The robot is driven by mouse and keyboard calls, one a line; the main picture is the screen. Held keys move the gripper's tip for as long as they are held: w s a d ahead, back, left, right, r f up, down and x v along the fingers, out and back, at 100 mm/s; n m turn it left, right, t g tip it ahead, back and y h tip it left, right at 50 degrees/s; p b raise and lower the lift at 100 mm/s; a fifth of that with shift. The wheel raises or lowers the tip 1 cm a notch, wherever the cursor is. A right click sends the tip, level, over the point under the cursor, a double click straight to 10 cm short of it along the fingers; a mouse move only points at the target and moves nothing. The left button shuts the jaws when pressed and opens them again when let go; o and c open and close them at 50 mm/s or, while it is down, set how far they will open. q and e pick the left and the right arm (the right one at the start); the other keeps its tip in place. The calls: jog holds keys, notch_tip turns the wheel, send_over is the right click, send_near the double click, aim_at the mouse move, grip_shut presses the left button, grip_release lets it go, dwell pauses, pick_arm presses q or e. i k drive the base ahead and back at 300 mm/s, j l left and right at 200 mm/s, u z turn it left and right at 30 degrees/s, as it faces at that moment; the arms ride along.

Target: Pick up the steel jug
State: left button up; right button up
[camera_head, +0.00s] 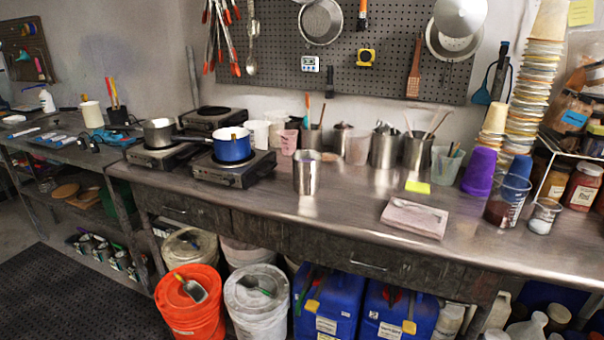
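A tall steel vessel (306,175) stands upright near the middle of the steel counter (270,200), apart from the other items. It looks like the steel jug; no handle or spout is clear at this size. Two similar steel containers, a left one (384,148) and a right one (417,153), stand farther back with tools in them. Neither of my grippers is in view.
A hot plate (235,175) with a blue pot (232,146) stands left of the vessel. A purple cup (480,172) and glass beaker (507,200) are farther right. The counter's front is clear around the vessel.

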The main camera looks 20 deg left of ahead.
aim_at(307, 164)
jog(key=i+j+z, duration=0.15)
jog(key=j+z, duration=0.15)
jog(key=j, duration=0.55)
jog(key=j+z, duration=0.3)
jog(key=j, duration=0.55)
